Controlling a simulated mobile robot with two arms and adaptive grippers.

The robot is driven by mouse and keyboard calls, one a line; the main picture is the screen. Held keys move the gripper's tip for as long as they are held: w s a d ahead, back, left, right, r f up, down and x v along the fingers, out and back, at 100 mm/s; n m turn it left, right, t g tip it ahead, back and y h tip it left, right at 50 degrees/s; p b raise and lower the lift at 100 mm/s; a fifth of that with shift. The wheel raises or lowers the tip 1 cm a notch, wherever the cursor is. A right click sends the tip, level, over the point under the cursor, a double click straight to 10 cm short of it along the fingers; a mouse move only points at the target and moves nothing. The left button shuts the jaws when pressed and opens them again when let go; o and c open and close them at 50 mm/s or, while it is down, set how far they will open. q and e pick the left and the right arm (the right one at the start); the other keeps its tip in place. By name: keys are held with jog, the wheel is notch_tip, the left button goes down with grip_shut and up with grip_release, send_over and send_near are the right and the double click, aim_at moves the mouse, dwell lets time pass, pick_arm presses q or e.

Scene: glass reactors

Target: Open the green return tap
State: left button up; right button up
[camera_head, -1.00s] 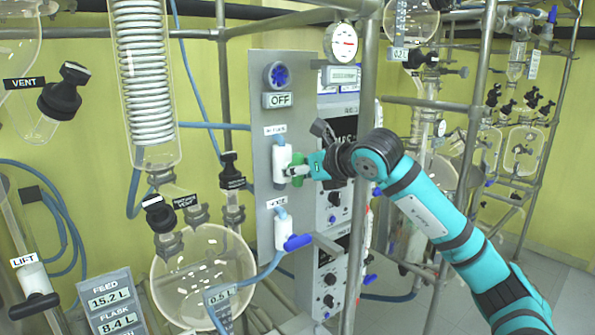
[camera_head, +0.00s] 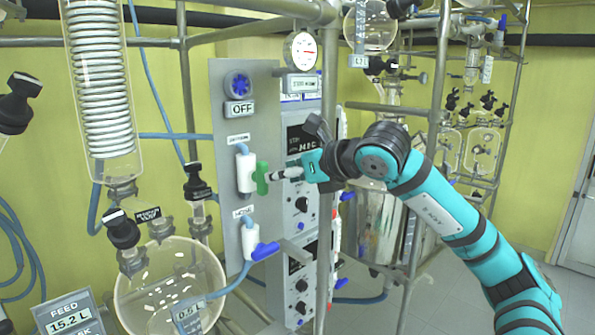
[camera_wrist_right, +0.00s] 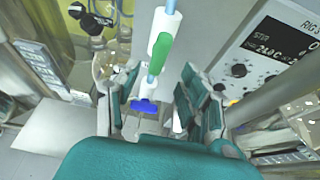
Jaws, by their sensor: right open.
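The green return tap handle (camera_head: 262,178) stands upright in front of its white valve body (camera_head: 245,170) on the grey panel, below the upper label. In the right wrist view the green handle (camera_wrist_right: 160,54) lies along the white pipe. My right gripper (camera_head: 278,176) comes in from the right, its fingertips just right of the green handle. In the wrist view the right gripper's fingers (camera_wrist_right: 152,88) are spread apart with nothing between them gripped; the handle is just beyond them. Whether they touch it is unclear. My left gripper is not in view.
A blue-handled tap (camera_head: 264,250) sits below on the same panel (camera_head: 230,115), and shows in the wrist view (camera_wrist_right: 144,106). A metal post (camera_head: 327,150) stands close to my right gripper. A round glass vessel (camera_head: 170,285) is at lower left.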

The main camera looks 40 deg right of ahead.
jog(key=shift+v, duration=2)
